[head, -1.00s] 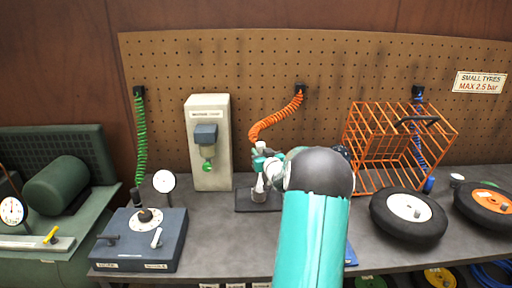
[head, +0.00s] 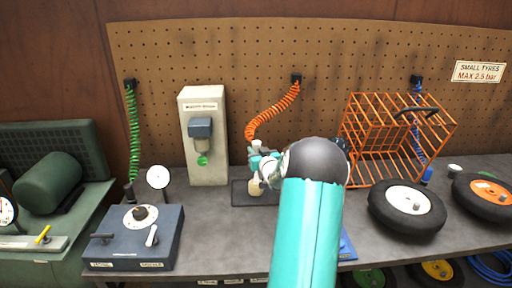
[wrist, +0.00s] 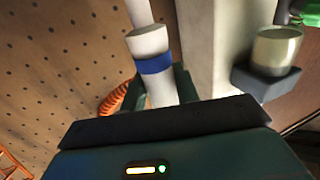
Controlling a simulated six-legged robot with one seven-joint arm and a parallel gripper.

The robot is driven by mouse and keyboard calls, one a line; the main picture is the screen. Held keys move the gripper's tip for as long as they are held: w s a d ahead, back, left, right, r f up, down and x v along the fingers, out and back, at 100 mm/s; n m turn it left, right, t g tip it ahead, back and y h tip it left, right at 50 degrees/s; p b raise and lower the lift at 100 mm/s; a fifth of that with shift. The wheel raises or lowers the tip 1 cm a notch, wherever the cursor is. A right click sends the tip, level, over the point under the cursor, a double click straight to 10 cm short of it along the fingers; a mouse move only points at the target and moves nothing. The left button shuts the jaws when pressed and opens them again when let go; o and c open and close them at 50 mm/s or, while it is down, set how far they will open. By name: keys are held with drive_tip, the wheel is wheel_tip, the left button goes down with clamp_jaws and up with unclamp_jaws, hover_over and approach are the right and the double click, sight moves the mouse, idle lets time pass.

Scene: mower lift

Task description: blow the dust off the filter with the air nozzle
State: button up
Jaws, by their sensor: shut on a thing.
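My gripper (head: 262,165) is shut on the air nozzle, a pale cylinder with a blue band (wrist: 155,64) and a thinner tube in the wrist view. The orange coiled hose (head: 272,113) runs from the pegboard down to my gripper. A cream-coloured piece that looks like the filter (head: 256,188) stands on a dark mat (head: 241,197) just below my gripper in the head view. My gripper hides part of it. I cannot tell where the nozzle's tip points or whether dust is on the filter.
A pale post with a grey regulator (head: 201,128) stands to the left; its clear bowl (wrist: 276,50) shows close in the wrist view. A blue-grey gauge box (head: 133,242) is further left. An orange wire cage (head: 373,158) and tyres (head: 407,210) stand to the right.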

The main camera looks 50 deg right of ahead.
drive_tip(key=shift+w+a, duration=0.1)
drive_tip(key=shift+w, duration=0.1)
drive_tip(key=shift+s, duration=0.55)
drive_tip(key=shift+s, duration=0.15)
drive_tip(key=shift+w+d, duration=0.55)
drive_tip(key=shift+d, duration=0.1)
drive_tip(key=shift+w+d, duration=0.1)
drive_tip(key=shift+w+a, duration=0.65)
drive_tip(key=shift+w, duration=0.1)
idle(0.3)
drive_tip(key=shift+s+a, duration=0.65)
drive_tip(key=shift+a, duration=0.1)
